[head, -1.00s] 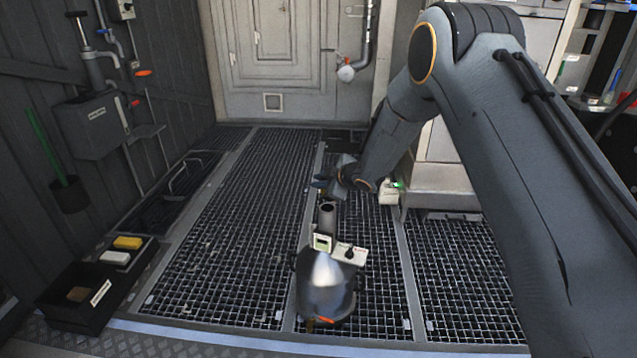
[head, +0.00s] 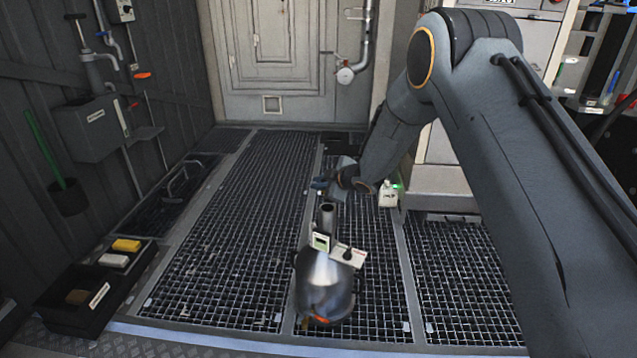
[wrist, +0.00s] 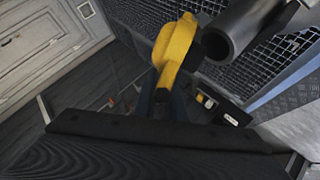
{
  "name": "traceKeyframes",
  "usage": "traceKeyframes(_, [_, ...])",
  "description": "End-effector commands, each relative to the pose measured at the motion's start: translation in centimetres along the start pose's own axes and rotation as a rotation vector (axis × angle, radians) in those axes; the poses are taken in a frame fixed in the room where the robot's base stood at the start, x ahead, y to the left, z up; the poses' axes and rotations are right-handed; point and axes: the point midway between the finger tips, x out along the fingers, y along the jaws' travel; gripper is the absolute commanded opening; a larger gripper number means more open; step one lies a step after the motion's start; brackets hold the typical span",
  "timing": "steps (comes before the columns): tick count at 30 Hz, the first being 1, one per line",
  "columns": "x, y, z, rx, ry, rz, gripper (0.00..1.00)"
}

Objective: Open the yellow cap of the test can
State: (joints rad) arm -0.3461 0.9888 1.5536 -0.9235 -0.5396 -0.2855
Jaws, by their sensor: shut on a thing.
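The test can (head: 322,285) is a shiny metal vessel standing on the grating, low in the middle of the head view. Its dark neck (head: 327,218) stands up behind the body, with the round mouth open at the top. The neck also shows at the upper right of the wrist view (wrist: 232,38). My gripper (wrist: 165,95) is shut on the yellow cap (wrist: 176,48), which is beside the neck's open mouth. I cannot tell whether a hinge joins them. In the head view my gripper (head: 322,183) is just above and behind the mouth, and the cap cannot be made out.
A small meter (head: 320,242) and a white box (head: 348,256) are at the can, in front of the neck. A black tray (head: 85,308) with yellow and white blocks stands at the left. A white container (head: 388,195) stands behind. Grating (head: 225,250) left of the can is clear.

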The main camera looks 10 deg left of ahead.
Motion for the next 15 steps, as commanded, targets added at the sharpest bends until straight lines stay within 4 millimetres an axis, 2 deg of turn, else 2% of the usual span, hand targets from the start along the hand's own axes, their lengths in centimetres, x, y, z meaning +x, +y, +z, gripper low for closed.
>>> traceKeyframes(1, [-0.15,0.5,0.01,0.0,0.0,0.007,0.0])
traceKeyframes(10, [-0.16,0.55,-0.01,-0.001,0.0,0.008,0.0])
traceKeyframes(11, [-0.16,0.56,-0.02,-0.001,0.0,0.008,0.15])
traceKeyframes(12, [-0.16,0.55,-0.02,-0.001,0.0,0.008,0.22])
traceKeyframes(13, [-0.15,0.51,-0.01,-0.001,0.0,0.007,0.26])
traceKeyframes(15, [-0.12,0.39,-0.02,-0.001,0.0,0.005,0.26])
